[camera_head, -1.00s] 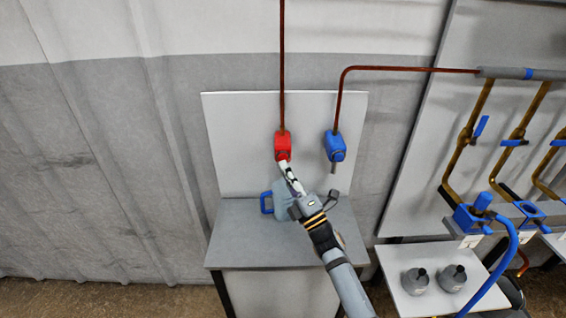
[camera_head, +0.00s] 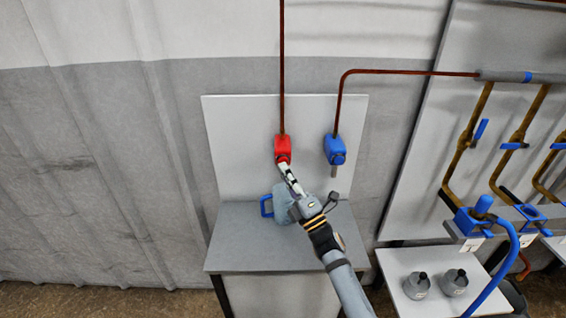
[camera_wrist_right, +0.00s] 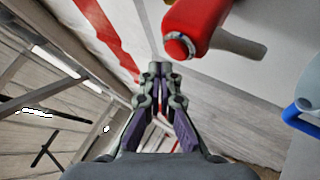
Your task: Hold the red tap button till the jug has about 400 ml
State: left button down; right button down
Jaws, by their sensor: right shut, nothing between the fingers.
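The red tap (camera_head: 283,147) hangs on a pipe at the back panel. Its round red button (camera_wrist_right: 180,47) faces me in the right wrist view. My right gripper (camera_wrist_right: 160,68) is shut and empty, its fingertips close to the button; I cannot tell whether they touch it. The grey jug (camera_head: 282,204) with a blue handle (camera_head: 267,206) stands on the bench below the red tap, partly hidden behind my right gripper. Its water level cannot be read. My left gripper is not in view.
A blue tap (camera_head: 335,150) hangs to the right of the red one. The grey bench (camera_head: 240,250) is clear at its left and front. At the right, a white table (camera_head: 395,262) holds grey flasks, below brass pipes with blue valves and a blue hose.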

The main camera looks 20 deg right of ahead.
jog(key=shift+w, duration=0.1)
dwell(0.5)
jog(key=shift+w+d, duration=0.15)
jog(key=shift+w, duration=0.2)
jog(key=shift+w+d+b, duration=0.1)
jog(key=shift+w+b, duration=0.3)
jog(key=shift+b, duration=0.1)
dwell(6.5)
